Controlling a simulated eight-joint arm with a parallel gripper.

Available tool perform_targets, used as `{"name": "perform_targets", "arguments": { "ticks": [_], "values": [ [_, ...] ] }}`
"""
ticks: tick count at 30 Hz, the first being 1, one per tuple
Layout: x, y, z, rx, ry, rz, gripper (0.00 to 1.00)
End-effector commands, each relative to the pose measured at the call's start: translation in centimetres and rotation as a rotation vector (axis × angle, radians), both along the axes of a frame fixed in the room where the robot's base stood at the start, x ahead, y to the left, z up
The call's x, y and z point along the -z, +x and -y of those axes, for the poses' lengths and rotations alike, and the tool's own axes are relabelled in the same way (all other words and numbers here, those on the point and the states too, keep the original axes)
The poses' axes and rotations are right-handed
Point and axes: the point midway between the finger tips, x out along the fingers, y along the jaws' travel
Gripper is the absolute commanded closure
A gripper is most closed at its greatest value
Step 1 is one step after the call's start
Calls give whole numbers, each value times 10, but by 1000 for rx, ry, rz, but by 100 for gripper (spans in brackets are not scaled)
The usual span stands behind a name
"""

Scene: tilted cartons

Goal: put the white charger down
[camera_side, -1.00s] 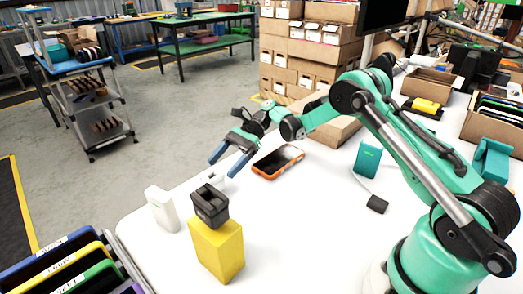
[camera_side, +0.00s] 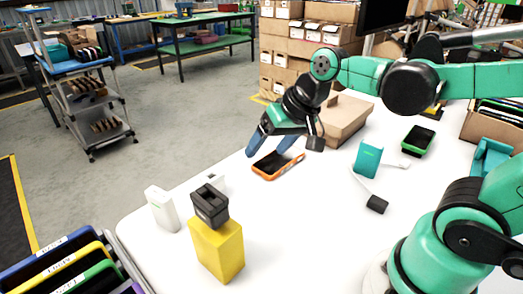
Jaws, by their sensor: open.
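My gripper (camera_side: 268,158) is open and empty, up and to the right of the small white block. Its blue fingers point down by an orange-rimmed phone (camera_side: 279,165), with a gap between them.
The black block (camera_side: 210,205) sits on a yellow box (camera_side: 217,250) near the front. A green device (camera_side: 368,158) with a cable and a green tray (camera_side: 417,140) are to the right. A brown carton (camera_side: 345,122) stands behind my gripper. The table's middle is clear.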

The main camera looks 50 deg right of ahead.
Motion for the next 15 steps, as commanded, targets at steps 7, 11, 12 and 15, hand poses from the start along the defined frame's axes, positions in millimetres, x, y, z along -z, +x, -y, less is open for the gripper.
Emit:
{"name": "perform_targets", "arguments": {
  "ticks": [7,11,12,15],
  "values": [
    [8,-25,9,-207,-259,138,21],
    [9,-27,10,-232,-293,154,21],
    [9,-27,10,-234,-294,154,21],
    [9,-26,10,-232,-293,154,21]
  ]
}}
